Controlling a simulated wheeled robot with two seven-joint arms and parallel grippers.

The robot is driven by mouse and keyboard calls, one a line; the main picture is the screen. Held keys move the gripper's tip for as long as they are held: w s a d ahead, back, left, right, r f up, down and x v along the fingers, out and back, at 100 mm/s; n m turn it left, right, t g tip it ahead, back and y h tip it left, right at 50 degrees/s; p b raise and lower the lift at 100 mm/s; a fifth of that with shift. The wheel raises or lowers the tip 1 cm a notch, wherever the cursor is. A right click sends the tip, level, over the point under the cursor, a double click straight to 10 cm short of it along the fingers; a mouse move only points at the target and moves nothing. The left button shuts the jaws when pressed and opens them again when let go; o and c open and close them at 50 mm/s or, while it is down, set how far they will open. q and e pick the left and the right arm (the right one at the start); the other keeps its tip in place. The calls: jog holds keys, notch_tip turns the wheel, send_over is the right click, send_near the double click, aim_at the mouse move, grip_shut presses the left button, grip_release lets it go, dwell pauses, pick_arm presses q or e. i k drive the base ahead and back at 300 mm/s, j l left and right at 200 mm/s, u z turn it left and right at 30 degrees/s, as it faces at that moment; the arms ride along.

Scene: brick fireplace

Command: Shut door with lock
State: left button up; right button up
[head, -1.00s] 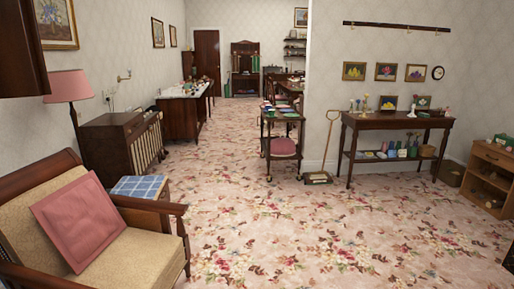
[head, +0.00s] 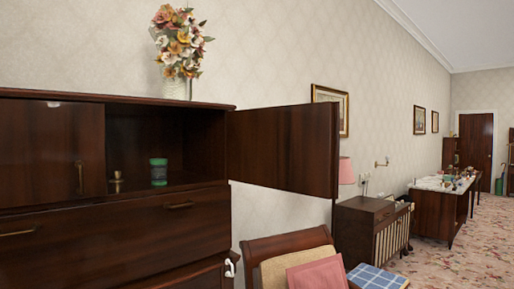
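A dark wood cabinet (head: 100,235) fills the left of the head view. Its right upper door (head: 283,150) stands open, swung out to the right of the compartment. The upper left door (head: 50,152) is closed and has a small brass handle. The open compartment (head: 190,135) holds a green jar (head: 158,171) and a small brass object (head: 117,182). I cannot make out a lock or key on the open door. Neither of my grippers is in view.
A vase of flowers (head: 178,88) stands on top of the cabinet. An armchair (head: 290,243) with a pink cushion (head: 318,274) stands just right of it, below the open door. A small white object (head: 230,267) shows by the cabinet's lower right edge. Carpeted floor (head: 470,240) is clear at far right.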

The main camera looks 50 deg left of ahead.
aim_at(294, 149)
jog(key=u, duration=0.5)
jog(key=i+u, duration=0.15)
jog(key=u, duration=0.35)
jog(key=l+u, duration=0.1)
jog(key=u, duration=0.35)
jog(key=i+l+u, duration=0.1)
jog(key=u, duration=0.4)
jog(key=i+l+u, duration=0.2)
jog(key=l+u, duration=0.3)
jog(key=i+l+u, duration=0.1)
jog(key=l+u, duration=0.35)
jog(key=l, duration=0.3)
jog(key=l+u, duration=0.5)
jog(key=l, duration=1.05)
jog(key=k+l, duration=0.15)
jog(key=l, duration=0.7)
jog(key=u, duration=0.15)
jog(key=k+l, duration=0.05)
